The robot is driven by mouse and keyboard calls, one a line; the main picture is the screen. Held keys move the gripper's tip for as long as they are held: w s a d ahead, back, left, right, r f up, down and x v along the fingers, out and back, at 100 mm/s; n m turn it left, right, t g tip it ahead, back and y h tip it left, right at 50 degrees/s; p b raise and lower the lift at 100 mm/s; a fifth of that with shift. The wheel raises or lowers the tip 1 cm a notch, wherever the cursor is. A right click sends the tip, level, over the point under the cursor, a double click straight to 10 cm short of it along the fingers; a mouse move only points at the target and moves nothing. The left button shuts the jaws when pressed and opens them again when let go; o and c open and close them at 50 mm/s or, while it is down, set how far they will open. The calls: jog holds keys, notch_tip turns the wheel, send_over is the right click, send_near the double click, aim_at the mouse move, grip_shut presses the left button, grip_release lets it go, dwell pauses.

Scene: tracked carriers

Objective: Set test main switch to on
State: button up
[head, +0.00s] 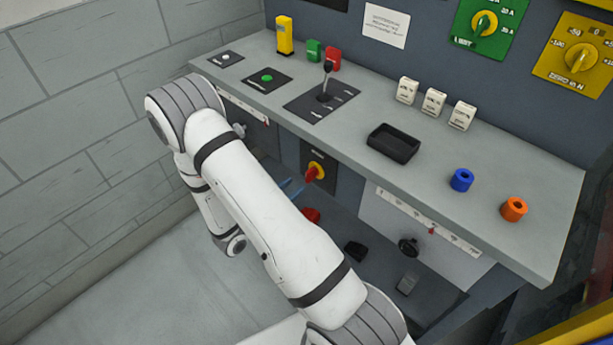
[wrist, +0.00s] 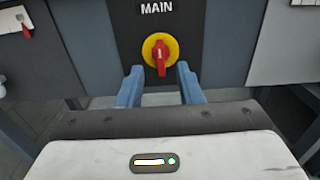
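The main switch is a red handle on a round yellow plate (wrist: 160,50), set on a dark panel marked MAIN under the console shelf. In the wrist view the red handle points downward, close to vertical. Nothing is between the fingertips that I can see as held.
The grey console shelf (head: 440,170) overhangs the switch panel. It carries a joystick (head: 326,80), a black tray (head: 393,143), white blocks, and blue (head: 461,180) and orange (head: 514,209) rings. A tiled wall stands left.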

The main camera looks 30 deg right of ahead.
aim_at(306, 176)
jog(key=x, duration=0.7)
jog(key=shift+d, duration=0.15)
jog(key=shift+c, duration=0.5)
